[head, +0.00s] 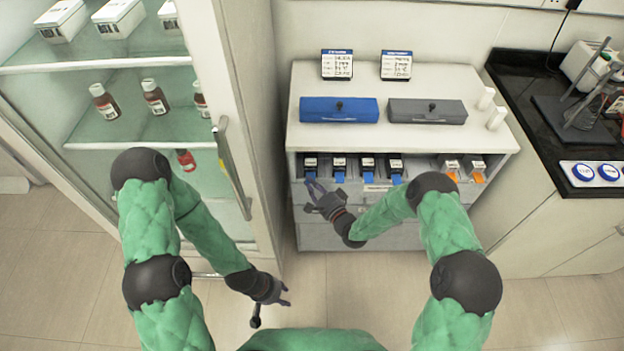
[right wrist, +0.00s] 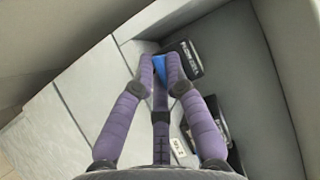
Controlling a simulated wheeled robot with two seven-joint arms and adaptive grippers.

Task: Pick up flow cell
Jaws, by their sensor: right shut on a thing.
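Several dark flow cells with white labels stand in the open shelf of the cabinet, with blue tabs on the left ones, such as this flow cell (head: 339,170), and orange tabs on two at the right (head: 477,168). My right gripper (head: 312,187) is at the leftmost flow cell (head: 310,164), shut on its blue tab. In the right wrist view the fingertips (right wrist: 160,72) meet around the blue tab (right wrist: 158,62), in front of a black labelled body (right wrist: 184,59). My left gripper (head: 286,293) is empty and open, low above the floor.
A blue box (head: 339,111) and a grey box (head: 428,112) sit on the cabinet top (head: 385,82) with two label stands behind. A glass-door fridge (head: 240,145) with bottles stands at left. A black counter (head: 540,115) is at right. Open floor lies in front.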

